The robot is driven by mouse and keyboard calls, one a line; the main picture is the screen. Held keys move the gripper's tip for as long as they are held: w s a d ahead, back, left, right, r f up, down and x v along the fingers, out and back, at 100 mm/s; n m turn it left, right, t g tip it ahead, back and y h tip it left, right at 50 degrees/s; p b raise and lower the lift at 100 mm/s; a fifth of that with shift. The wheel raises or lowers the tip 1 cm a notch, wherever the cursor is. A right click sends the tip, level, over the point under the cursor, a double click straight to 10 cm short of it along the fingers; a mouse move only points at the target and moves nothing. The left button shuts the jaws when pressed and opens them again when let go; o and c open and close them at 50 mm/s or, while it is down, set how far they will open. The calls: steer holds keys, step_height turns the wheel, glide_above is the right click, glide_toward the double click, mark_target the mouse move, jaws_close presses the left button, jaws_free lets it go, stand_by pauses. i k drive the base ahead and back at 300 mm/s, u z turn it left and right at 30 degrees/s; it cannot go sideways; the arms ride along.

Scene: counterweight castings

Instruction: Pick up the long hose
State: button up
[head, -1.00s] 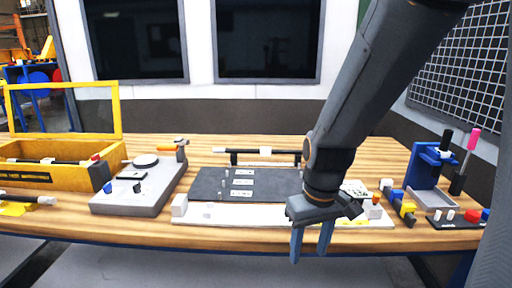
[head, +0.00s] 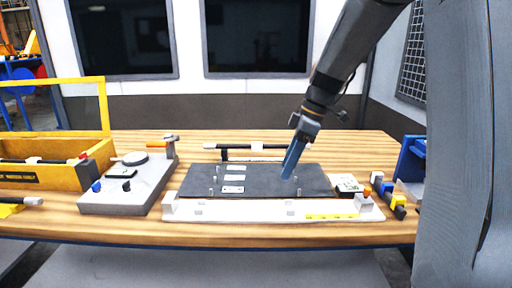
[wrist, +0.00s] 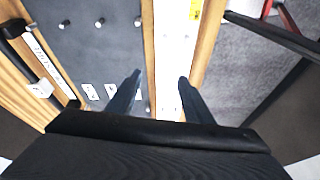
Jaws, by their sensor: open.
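A long black bar with a white collar (head: 256,146), hose-like, lies across a low black stand behind the dark panel in the head view. I cannot be sure it is the long hose. Other dark tubes are a bar with a red end (head: 40,160) in the yellow box and one with a pale end (head: 22,200) at the far left. My gripper (head: 290,172) is open and empty, pointing down over the dark panel, in front of the bar's right part. In the wrist view, my gripper (wrist: 157,88) has its fingers apart, with the panel and white strip below.
The dark panel (head: 255,181) carries upright pegs and white labels. A white tray strip (head: 230,214) runs along its front. A grey fixture (head: 125,198) stands left, beside the yellow box (head: 92,163). Coloured blocks (head: 390,198) and a blue stand (head: 411,160) are right. Bare wood lies behind.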

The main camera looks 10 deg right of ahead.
mark_target(255, 146)
steer(key=i, duration=0.95)
